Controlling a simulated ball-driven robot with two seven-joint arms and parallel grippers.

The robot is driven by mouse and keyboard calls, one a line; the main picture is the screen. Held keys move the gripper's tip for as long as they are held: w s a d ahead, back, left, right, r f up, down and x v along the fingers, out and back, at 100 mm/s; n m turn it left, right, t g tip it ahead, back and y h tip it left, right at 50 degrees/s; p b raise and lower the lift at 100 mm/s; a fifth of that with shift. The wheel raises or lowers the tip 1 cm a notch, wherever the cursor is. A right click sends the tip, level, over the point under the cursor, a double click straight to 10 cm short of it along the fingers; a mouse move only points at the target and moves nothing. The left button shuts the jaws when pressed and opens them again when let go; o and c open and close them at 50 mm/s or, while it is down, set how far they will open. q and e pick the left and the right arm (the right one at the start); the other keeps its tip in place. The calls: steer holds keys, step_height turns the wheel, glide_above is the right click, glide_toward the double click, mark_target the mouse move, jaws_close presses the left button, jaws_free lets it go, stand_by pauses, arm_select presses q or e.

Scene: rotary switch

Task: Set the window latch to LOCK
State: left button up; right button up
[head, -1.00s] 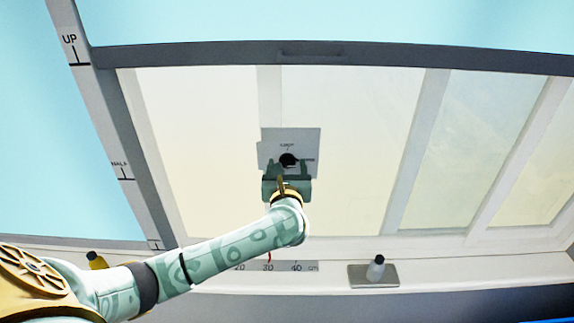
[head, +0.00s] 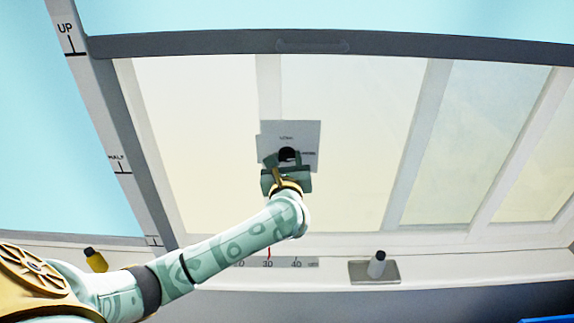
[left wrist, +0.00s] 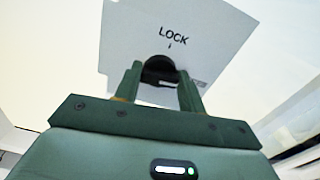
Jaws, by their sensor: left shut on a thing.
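The window latch is a round black knob (head: 287,154) on a pale grey plate (head: 302,134) fixed to the window frame. In the left wrist view the knob (left wrist: 160,71) sits below the word LOCK (left wrist: 173,38) and its small tick. My left gripper (head: 287,163) is shut on the knob from below, one green finger on each side of it, as the left wrist view also shows (left wrist: 160,84). The knob's pointer is not clear, and a second label at the plate's lower right is too small to read. My right gripper is not in view.
A grey sash rail (head: 370,51) crosses above, and a scale post with UP and HALF marks (head: 95,100) stands at left. On the sill are a yellow bottle (head: 96,261), a numbered ruler strip (head: 283,262) and a small bottle (head: 377,264) on a grey tray (head: 360,274).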

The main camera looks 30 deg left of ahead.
arm_select(q)
steer(key=shift+a+f+n+b, duration=0.1)
steer(key=shift+f+n+b, duration=0.05)
steer(key=shift+n+b, duration=4.75)
steer(key=shift+f+n+b, duration=0.15)
steer(key=shift+n+b, duration=3.25)
steer(key=shift+b, duration=2.9)
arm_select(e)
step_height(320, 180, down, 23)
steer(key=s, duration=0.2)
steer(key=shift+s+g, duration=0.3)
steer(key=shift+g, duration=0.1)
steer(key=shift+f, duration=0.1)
arm_select(q)
steer(key=o, duration=1)
steer(key=shift+s+r, duration=0.1)
